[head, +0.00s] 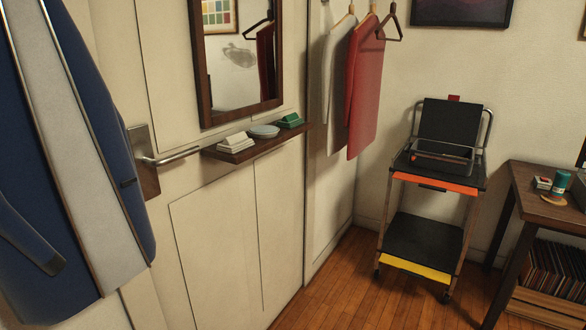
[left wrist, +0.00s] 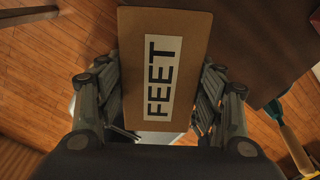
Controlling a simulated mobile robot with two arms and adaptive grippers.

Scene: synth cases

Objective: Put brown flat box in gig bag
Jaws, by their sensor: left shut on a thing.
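In the left wrist view, my left gripper (left wrist: 157,112) is shut on the brown flat box (left wrist: 189,40), with its fingers along the box's two sides. The box face has a white label reading FEET. In the head view, neither gripper nor the box shows. An open black case (head: 446,145) with a raised lid sits on the trolley's top shelf; I cannot tell if it is the gig bag. A large blue and grey padded shape (head: 115,215) fills the left of the head view, cut off by the frame edge; its identity is unclear.
The trolley (head: 432,238) stands in the corner on wooden floor (head: 340,285). A dark table (head: 535,205) is at right, with records below. A narrow wall shelf (head: 255,145) juts out under a mirror. Clothes (head: 365,85) hang near the corner. Floor before the trolley is clear.

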